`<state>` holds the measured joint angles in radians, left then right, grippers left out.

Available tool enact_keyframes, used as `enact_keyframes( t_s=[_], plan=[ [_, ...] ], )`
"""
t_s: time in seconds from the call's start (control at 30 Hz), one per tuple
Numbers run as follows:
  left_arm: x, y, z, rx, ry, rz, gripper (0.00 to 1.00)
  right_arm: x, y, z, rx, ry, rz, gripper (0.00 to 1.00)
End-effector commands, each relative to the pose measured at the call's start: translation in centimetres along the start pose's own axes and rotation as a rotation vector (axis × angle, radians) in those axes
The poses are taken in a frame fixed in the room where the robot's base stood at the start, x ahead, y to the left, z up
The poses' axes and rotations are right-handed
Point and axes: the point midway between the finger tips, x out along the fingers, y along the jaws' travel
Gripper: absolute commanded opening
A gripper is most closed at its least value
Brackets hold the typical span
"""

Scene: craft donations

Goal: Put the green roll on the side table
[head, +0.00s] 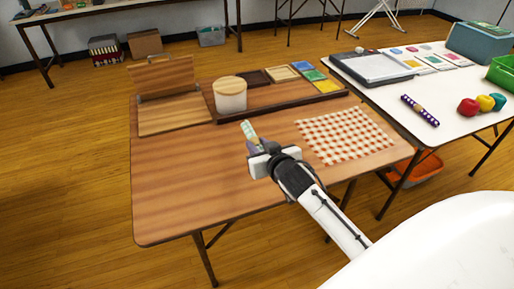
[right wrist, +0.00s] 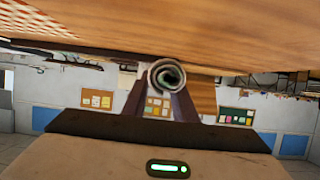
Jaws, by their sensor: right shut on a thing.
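My right gripper (head: 254,145) is shut on a pale green roll (head: 247,129), which sticks up and away from the jaws over the middle of the wooden table (head: 190,208). In the right wrist view the roll (right wrist: 154,78) shows end-on as a rolled ring between the two fingers (right wrist: 163,92). The wooden surface (right wrist: 200,35) fills the top of that view, close to the roll. I cannot tell whether they touch. My left gripper is not in view.
A checked cloth (head: 343,135), a lidded jar (head: 230,96), a hinged wooden stand (head: 165,115) and a dark tray (head: 285,103) are on the wooden table. Its front left is bare. A white table (head: 452,130) on the right holds a patterned roll (head: 420,110) and several other items.

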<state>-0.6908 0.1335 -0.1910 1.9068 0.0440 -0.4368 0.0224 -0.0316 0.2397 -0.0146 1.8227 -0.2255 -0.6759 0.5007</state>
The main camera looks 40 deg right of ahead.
Motion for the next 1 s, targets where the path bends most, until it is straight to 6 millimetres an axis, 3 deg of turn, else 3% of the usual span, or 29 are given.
enact_keyframes(
  t_s=[0.07, 0.5, 0.83, 0.87, 0.93, 1.0],
  plan=[
    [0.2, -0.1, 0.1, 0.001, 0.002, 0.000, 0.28, 0.5, -0.1, 1.4, 0.001, -0.002, -0.002, 0.03],
    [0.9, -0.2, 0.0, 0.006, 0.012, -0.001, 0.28, 2.2, -0.1, 5.6, 0.000, 0.000, -0.002, 0.03],
    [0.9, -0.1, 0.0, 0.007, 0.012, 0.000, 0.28, 2.4, -0.1, 5.9, 0.000, 0.001, -0.002, 0.03],
    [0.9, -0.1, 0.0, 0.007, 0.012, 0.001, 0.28, 2.3, -0.1, 5.9, 0.000, 0.001, -0.002, 0.29],
    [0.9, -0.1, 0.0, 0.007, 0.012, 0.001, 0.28, 2.3, -0.1, 5.8, 0.000, 0.001, -0.002, 0.40],
    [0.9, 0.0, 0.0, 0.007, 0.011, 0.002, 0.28, 2.3, -0.1, 5.8, 0.000, 0.001, -0.002, 0.44]
  ],
)
